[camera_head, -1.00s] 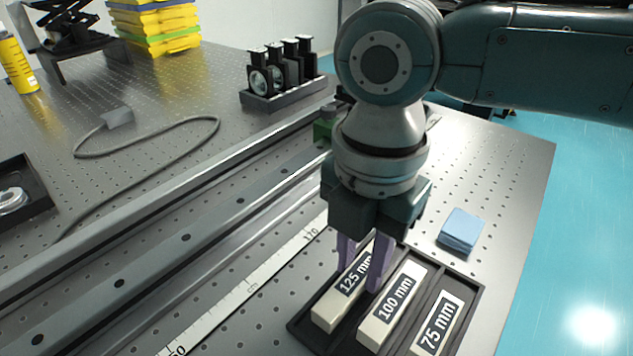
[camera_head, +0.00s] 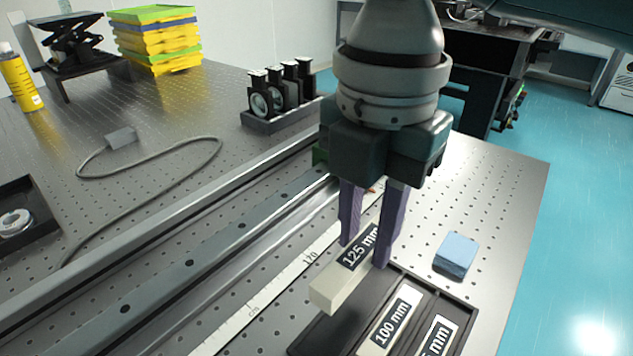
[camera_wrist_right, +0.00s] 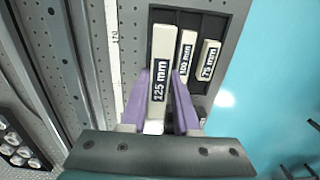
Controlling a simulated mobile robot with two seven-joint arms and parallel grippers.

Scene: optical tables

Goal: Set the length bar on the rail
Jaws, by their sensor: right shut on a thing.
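My right gripper (camera_head: 370,225) is shut on the cream 125 mm length bar (camera_head: 345,278) and holds it above the black tray (camera_head: 318,335). In the right wrist view the 125 mm bar (camera_wrist_right: 160,70) stands between the two purple fingers, its label readable. The 100 mm bar (camera_head: 390,325) and the 75 mm bar (camera_head: 435,340) lie in their tray slots. The long grey rail (camera_head: 215,235) runs diagonally to the left of the tray, with a white scale (camera_head: 270,293) beside it. My left gripper is not in view.
A blue block (camera_head: 455,253) lies right of the tray. A rack of black-mounted optics (camera_head: 280,95) stands beyond the rail. A grey cable (camera_head: 150,140) curls on the left table. A green part (camera_head: 320,155) at the rail is partly hidden behind my gripper.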

